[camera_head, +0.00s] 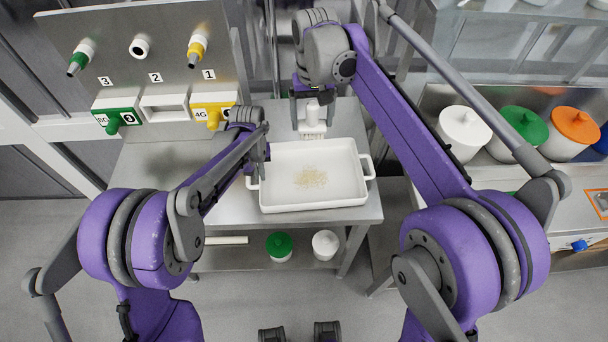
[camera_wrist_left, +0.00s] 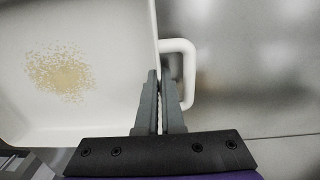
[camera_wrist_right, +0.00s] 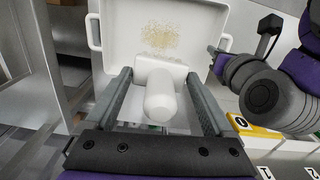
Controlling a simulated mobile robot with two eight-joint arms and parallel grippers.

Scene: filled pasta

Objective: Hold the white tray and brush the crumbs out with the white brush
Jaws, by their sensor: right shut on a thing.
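The white tray (camera_head: 345,195) with side handles lies on the steel table. A patch of tan crumbs (camera_head: 311,178) lies on its floor, also seen in the left wrist view (camera_wrist_left: 60,72). My left gripper (camera_head: 254,165) is at the tray's left side; in the left wrist view its fingers (camera_wrist_left: 159,75) are close together on the side wall (camera_wrist_left: 152,25), beside the handle (camera_wrist_left: 193,70). The white brush (camera_head: 312,120) is upright at the tray's far edge. My right gripper (camera_wrist_right: 160,72) is shut on the brush (camera_wrist_right: 161,100), fingers at both sides. The bristle tips are hidden in the right wrist view.
A panel (camera_head: 140,60) with nozzles and numbered holders stands at the back left of the table. Lidded containers (camera_head: 463,130) stand on the right counter. The lower shelf (camera_head: 225,260) holds small jars. The table (camera_head: 150,165) is clear left of the tray.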

